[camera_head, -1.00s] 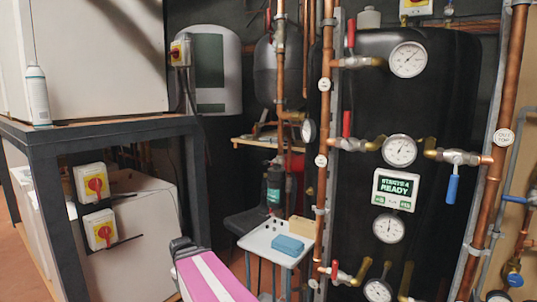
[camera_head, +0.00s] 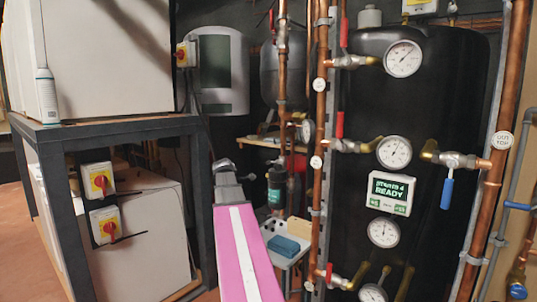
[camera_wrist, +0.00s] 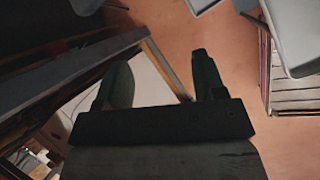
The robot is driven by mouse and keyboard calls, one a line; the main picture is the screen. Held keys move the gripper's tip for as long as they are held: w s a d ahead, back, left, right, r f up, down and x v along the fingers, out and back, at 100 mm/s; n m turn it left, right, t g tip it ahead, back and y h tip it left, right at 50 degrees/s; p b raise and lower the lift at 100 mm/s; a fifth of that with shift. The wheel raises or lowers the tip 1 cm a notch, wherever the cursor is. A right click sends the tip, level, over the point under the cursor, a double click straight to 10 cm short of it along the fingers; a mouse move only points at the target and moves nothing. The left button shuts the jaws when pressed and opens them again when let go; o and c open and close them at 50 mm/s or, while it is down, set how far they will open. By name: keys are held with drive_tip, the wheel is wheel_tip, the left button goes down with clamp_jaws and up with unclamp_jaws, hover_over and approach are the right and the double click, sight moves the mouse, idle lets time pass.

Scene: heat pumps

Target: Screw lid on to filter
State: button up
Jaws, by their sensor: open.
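The filter (camera_head: 276,188) looks like a dark cylinder with a green band, upright behind the small white table, beside the copper pipes. I cannot make out a separate lid. My gripper (camera_head: 224,168) is at the end of my pink arm, to the left of the filter and apart from it in the picture. In the wrist view my gripper (camera_wrist: 161,62) shows two dark fingers spread apart, with nothing between them but floor and a pale panel edge behind.
A blue block (camera_head: 283,245) lies on the small white table (camera_head: 270,228), beside a tan block (camera_head: 298,228). A dark metal frame (camera_head: 120,130) stands on the left. Copper pipes (camera_head: 322,130) and a black tank (camera_head: 440,110) stand right. Orange floor (camera_wrist: 180,25) is open below the gripper.

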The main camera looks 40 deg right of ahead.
sight(276, 165)
drive_tip(key=s+d+r+n+h, duration=0.3)
drive_tip(key=d+r+n, duration=0.3)
drive_tip(key=d+r, duration=1.15)
drive_tip(key=shift+a+f+x, duration=0.15)
drive_tip(key=shift+a+x, duration=0.05)
drive_tip(key=shift+x, duration=1.55)
drive_tip(key=shift+a+f+x, duration=0.1)
drive_tip(key=shift+a+x, duration=0.05)
drive_tip(key=shift+x, duration=1.6)
drive_tip(key=shift+w, duration=0.2)
drive_tip(key=c, duration=0.9)
drive_tip(key=shift+w+m+g, duration=0.25)
drive_tip(key=shift+m+g, duration=1.15)
drive_tip(key=shift+m, duration=0.3)
